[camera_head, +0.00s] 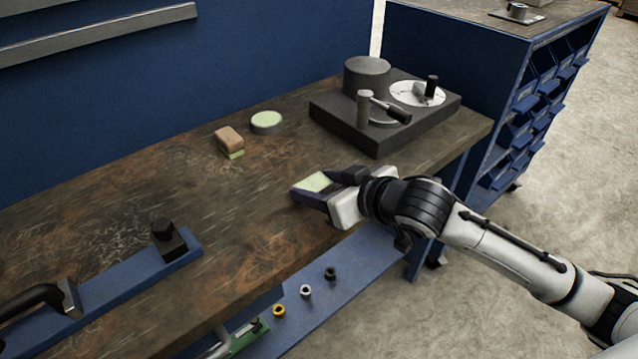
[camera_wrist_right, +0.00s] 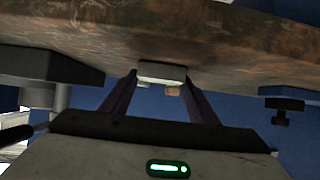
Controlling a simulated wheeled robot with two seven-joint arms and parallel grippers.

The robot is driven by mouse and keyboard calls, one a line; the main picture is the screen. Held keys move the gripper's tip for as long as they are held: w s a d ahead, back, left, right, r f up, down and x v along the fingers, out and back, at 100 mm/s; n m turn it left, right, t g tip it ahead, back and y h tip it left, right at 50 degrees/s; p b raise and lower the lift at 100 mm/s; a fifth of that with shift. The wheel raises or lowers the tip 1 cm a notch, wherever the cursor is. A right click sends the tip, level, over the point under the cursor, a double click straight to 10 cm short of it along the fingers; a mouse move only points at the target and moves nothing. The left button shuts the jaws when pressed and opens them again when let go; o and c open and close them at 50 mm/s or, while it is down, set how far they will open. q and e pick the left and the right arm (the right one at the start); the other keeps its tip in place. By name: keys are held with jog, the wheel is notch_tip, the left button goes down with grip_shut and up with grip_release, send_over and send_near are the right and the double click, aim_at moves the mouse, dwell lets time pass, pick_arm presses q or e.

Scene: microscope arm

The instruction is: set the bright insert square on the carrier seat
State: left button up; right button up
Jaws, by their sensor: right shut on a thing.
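The bright insert, a pale green flat piece (camera_head: 316,181), sits between the fingers of my right gripper (camera_head: 322,186), which is shut on it just over the front part of the bench. In the right wrist view the insert (camera_wrist_right: 162,71) shows as a pale slab between the two dark fingers (camera_wrist_right: 160,86). A black base (camera_head: 375,143) at the back right bears a dark drum (camera_head: 367,73), a lever post and a white disc (camera_head: 417,93). I cannot tell which part is the carrier seat. My left gripper is out of view.
A brown block (camera_head: 229,138) with a green underside and a round grey puck with a green top (camera_head: 267,121) stand on the bench (camera_head: 120,213) behind the gripper. A blue rail (camera_head: 120,289) with black fittings lies at the left. The middle bench is clear.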

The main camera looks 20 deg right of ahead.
jog(key=o, duration=1.5)
jog(key=shift+f, duration=0.15)
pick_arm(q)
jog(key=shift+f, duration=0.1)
pick_arm(e)
jog(key=shift+s+f+b, duration=0.1)
jog(key=shift+f+b, duration=0.05)
jog(key=shift+b, duration=0.75)
jog(key=v, duration=0.6)
jog(key=p+v, duration=0.1)
jog(key=v, duration=0.2)
jog(key=shift+d+r, duration=0.35)
jog(key=shift+d, duration=0.1)
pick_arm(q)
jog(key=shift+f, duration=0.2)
pick_arm(e)
jog(key=shift+s+d+r, duration=0.1)
jog(key=shift+s+r, duration=0.15)
jog(key=shift+s, duration=0.1)
